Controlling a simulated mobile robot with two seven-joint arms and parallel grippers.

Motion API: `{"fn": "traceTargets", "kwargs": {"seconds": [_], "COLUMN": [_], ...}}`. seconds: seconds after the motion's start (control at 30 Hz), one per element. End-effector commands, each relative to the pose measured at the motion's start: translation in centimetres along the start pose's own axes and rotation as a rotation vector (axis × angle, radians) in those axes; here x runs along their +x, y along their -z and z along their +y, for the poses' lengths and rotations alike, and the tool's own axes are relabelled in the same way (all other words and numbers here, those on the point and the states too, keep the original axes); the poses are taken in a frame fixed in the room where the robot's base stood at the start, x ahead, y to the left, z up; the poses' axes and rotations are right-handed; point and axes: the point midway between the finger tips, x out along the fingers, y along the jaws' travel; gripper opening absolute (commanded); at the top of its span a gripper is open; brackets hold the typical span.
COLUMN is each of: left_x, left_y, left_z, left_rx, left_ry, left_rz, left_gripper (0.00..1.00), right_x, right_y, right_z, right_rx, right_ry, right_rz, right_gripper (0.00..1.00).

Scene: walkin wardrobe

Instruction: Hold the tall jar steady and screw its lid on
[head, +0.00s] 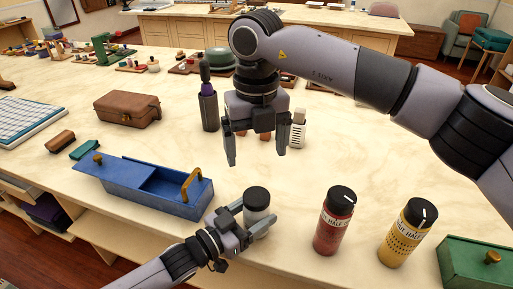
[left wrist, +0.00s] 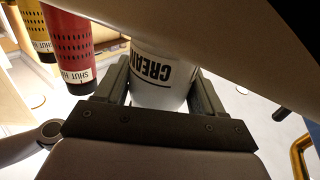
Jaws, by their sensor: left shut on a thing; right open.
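The tall jar (head: 259,222) is white, with a label reading CREAM in the left wrist view (left wrist: 165,82), and stands upright near the table's front. Its black lid (head: 257,197) sits on top; I cannot tell how tightly it is seated. My left gripper (head: 244,222) is shut around the jar body from the left, below the lid. Its fingers flank the jar in the left wrist view (left wrist: 160,90). My right gripper (head: 256,158) is open and empty, pointing down above and behind the jar, apart from the lid.
A red shaker (head: 332,225) and a yellow shaker (head: 407,235) stand right of the jar, with a green box (head: 480,263) beyond. A blue sliding-lid box (head: 165,193) lies to the left. A dark bottle (head: 208,110) and a white bottle (head: 298,130) stand near my right gripper.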

Motion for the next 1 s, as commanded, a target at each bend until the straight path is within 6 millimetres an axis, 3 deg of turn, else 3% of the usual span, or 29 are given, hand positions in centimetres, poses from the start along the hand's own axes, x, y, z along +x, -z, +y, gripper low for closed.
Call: {"fn": "traceTargets", "kwargs": {"seconds": [0.03,0.1,0.47,0.8,1.0], "left_x": [0.0,0.0,-0.5,-5.2,-7.0], "left_y": [-0.1,-0.1,-0.1,-0.1,-0.1], "left_z": [0.0,0.0,0.0,0.0,-0.1], "left_rx": [0.000,0.000,0.000,0.000,0.001], "left_ry": [0.000,0.000,0.001,0.000,0.001], "left_rz": [-0.001,-0.001,-0.002,-0.003,-0.002], "left_gripper": [0.78,0.98,0.98,0.98,0.98], "right_x": [0.0,0.0,0.1,0.2,0.3], "right_y": [0.0,0.0,0.0,0.0,0.0], "right_z": [0.0,0.0,0.0,0.0,0.0], "right_rx": [0.000,0.000,0.000,0.000,0.000], "right_ry": [0.000,0.000,0.000,0.000,0.000], "right_rz": [0.000,0.000,0.000,0.000,0.000], "right_gripper": [0.89,0.89,0.89,0.89,0.89]}}
